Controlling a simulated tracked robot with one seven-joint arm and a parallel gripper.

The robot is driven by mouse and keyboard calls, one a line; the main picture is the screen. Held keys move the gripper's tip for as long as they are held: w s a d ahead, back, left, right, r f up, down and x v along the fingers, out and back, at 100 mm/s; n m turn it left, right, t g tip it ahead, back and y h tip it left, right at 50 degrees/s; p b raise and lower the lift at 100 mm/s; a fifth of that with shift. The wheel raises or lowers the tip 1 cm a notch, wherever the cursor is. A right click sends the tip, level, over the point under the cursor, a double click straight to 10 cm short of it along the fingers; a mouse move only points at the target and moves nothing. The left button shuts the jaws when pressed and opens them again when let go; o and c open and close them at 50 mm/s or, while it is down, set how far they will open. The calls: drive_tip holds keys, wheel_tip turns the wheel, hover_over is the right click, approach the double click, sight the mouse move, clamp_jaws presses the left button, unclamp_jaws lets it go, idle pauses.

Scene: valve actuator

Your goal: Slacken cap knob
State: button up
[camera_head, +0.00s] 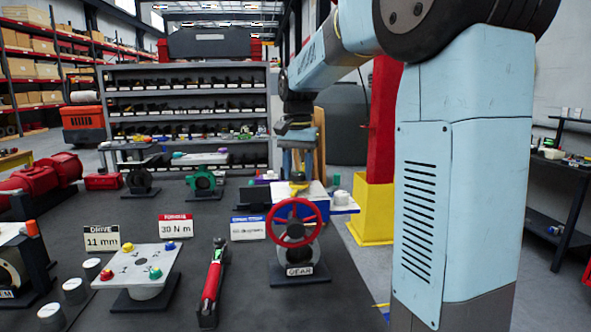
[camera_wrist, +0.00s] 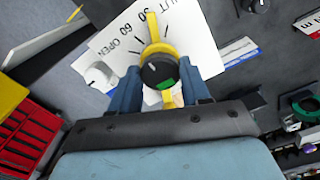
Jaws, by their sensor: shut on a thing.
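A black round knob (camera_wrist: 158,70) with a white line and a green patch sits in the middle of the wrist view, on a yellow pointer (camera_wrist: 153,32). My gripper (camera_wrist: 163,88) has its two blue fingers on either side of the knob and is shut on it. Below them is a white dial plate (camera_wrist: 112,37) lettered OPEN, 60, 30 and partly SHUT. In the head view my gripper (camera_head: 298,150) points down above the dial plate (camera_head: 316,196), with the yellow pointer (camera_head: 298,188) beneath it. Finger contact is too small to judge there.
A red handwheel (camera_head: 297,219) marked GEAR stands just in front of the dial. A small white knob (camera_head: 337,181) is at the plate's right. A red-handled wrench (camera_head: 213,281) and a white plate with coloured knobs (camera_head: 140,264) are to the left.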

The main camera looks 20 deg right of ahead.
drive_tip(key=shift+w+a, duration=0.1)
drive_tip(key=shift+a, duration=0.05)
drive_tip(key=shift+n, duration=0.3)
drive_tip(key=n, duration=0.2)
drive_tip(key=shift+r+n, duration=0.1)
drive_tip(key=shift+n, duration=0.2)
drive_tip(key=n, duration=0.9)
drive_tip(key=shift+d+n, duration=0.2)
drive_tip(key=shift+n, duration=0.2)
drive_tip(key=shift+d+n, duration=0.1)
drive_tip(key=shift+n, duration=1.7)
